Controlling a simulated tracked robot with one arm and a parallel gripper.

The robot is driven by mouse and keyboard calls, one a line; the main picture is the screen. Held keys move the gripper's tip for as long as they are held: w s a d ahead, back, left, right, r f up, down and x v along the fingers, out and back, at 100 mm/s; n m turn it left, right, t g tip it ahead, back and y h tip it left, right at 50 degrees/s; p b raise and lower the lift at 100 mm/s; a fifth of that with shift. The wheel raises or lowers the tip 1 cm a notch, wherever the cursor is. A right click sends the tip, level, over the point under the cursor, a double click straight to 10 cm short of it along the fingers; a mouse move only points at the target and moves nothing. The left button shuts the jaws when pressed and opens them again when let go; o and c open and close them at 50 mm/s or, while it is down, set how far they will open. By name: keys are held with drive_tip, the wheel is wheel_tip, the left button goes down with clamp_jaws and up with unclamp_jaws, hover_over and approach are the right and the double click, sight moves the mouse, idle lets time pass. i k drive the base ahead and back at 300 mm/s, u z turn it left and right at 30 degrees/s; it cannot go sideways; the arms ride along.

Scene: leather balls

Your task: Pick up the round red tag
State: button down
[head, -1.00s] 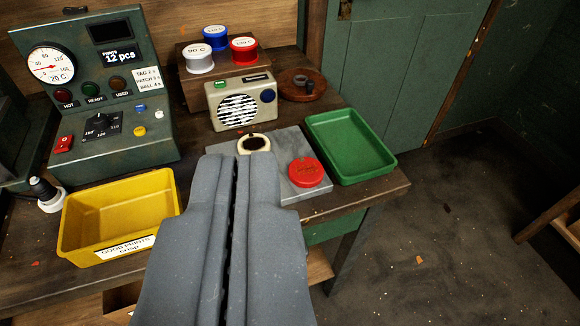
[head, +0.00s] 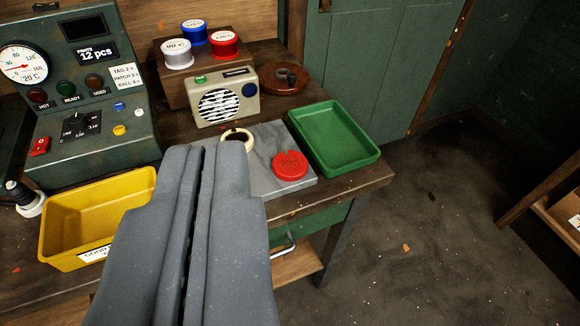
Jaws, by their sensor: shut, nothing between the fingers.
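The round red tag (head: 290,165) lies flat on a grey slab (head: 265,143) near the right end of the workbench. A second round tag, cream-rimmed with a dark middle (head: 237,137), lies on the slab to its left. My gripper (head: 203,150) is shut and empty. Its fingertips show to the left of the red tag, apart from it in the picture, and hide part of the slab and the lower edge of the cream-rimmed tag.
A green tray (head: 334,160) stands right of the slab, and a yellow bin (head: 62,247) stands at left. Behind are a radio (head: 238,84), colored spools (head: 178,57) and a gauge machine (head: 90,150). Open floor (head: 430,220) lies to the right of the bench.

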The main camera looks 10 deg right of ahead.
sight(288, 166)
drive_tip(key=u, duration=2.55)
drive_tip(key=k, duration=1.05)
drive_tip(key=z, duration=2.1)
drive_tip(key=i, duration=0.5)
drive_tip(key=u, duration=0.05)
